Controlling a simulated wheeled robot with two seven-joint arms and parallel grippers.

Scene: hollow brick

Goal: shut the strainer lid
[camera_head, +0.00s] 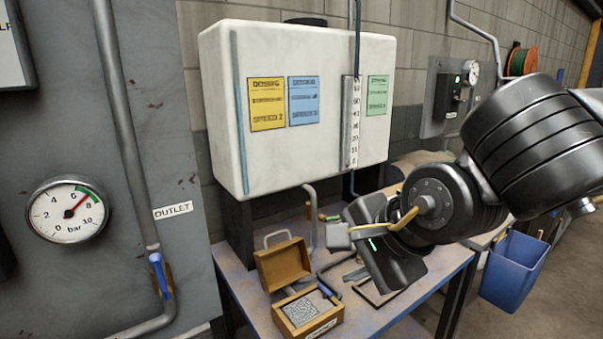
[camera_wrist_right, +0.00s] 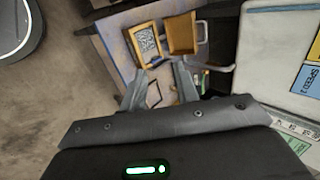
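The strainer is a small yellow-brown box (camera_head: 308,314) on the bench, with a speckled grey mesh inside. Its lid (camera_head: 284,263) stands open, tilted up at the back, with a grey loop handle (camera_head: 277,237) on it. In the right wrist view the box (camera_wrist_right: 133,43) and the raised lid (camera_wrist_right: 181,34) lie ahead of the fingers. My right gripper (camera_wrist_right: 160,70) is open and empty, its fingers spread apart and clear of the lid. In the head view my right gripper (camera_head: 378,245) is above and right of the strainer; its fingers are hard to make out. My left gripper is not in view.
Grey pipes and a blue-handled valve (camera_head: 326,291) are close beside the strainer. A grey panel with a pressure gauge (camera_head: 67,210) is at left.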

